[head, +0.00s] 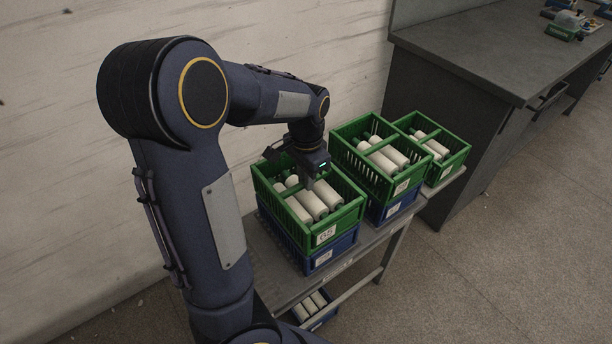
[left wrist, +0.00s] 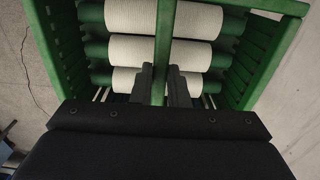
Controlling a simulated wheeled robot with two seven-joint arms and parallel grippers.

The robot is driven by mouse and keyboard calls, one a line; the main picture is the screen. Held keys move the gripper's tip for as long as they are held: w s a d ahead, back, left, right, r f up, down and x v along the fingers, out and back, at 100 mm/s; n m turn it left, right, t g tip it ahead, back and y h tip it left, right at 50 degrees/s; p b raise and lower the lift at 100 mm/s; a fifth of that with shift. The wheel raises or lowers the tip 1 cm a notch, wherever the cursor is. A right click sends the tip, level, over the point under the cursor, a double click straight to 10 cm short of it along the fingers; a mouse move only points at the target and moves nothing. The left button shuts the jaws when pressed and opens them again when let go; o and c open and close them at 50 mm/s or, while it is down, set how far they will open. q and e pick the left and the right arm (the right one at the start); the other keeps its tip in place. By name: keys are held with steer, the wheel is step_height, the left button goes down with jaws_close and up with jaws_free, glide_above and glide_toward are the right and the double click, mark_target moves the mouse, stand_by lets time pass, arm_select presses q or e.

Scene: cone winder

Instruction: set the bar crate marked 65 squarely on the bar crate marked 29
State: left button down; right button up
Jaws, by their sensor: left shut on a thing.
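The green bar crate marked 65 (head: 347,217) holds white cones on green tubes and has a green bar across its top. It is directly above a blue crate (head: 331,254) on the bench, roughly lined up with it. I cannot tell whether the two touch all round, and the blue crate's label is too small to read. My left gripper (head: 307,183) is shut on the green crate's bar. In the left wrist view its fingers (left wrist: 163,85) are on either side of the bar (left wrist: 165,38). My right gripper is not in view.
To the right on the same bench (head: 268,262) stand another green crate (head: 346,162) on a blue crate (head: 401,206), and a further green crate (head: 456,160). A blue crate of cones (head: 324,318) sits below. A grey cabinet (head: 440,130) stands behind right.

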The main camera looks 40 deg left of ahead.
arm_select(q)
steer(key=shift+f+b, duration=0.35)
steer(key=shift+f, duration=0.2)
steer(key=c, duration=1.3)
jaws_free()
step_height(320, 180, up, 8)
steer(key=shift+f+p, duration=0.1)
steer(key=shift+p, duration=0.65)
steer(key=s+d+r+n+t+h+p, duration=0.1)
steer(key=s+d+r+t+p, duration=0.1)
steer(key=s+d, duration=0.2)
steer(key=s+d+r+n+t+h+p, duration=0.1)
steer(key=s+d+r+n+p, duration=0.1)
steer(key=s, duration=0.5)
steer(key=s+d+r+n+t+h+p, duration=0.1)
steer(key=s+d+r+n+t+p, duration=0.1)
steer(key=d, duration=0.5)
steer(key=shift+s+r+t+h+p, duration=0.2)
steer(key=shift+s+r+p, duration=0.2)
steer(key=shift+s+r, duration=0.35)
steer(key=shift+s+r+t+h+p, duration=0.15)
steer(key=shift+s+r+p, duration=0.25)
steer(key=shift+s, duration=0.55)
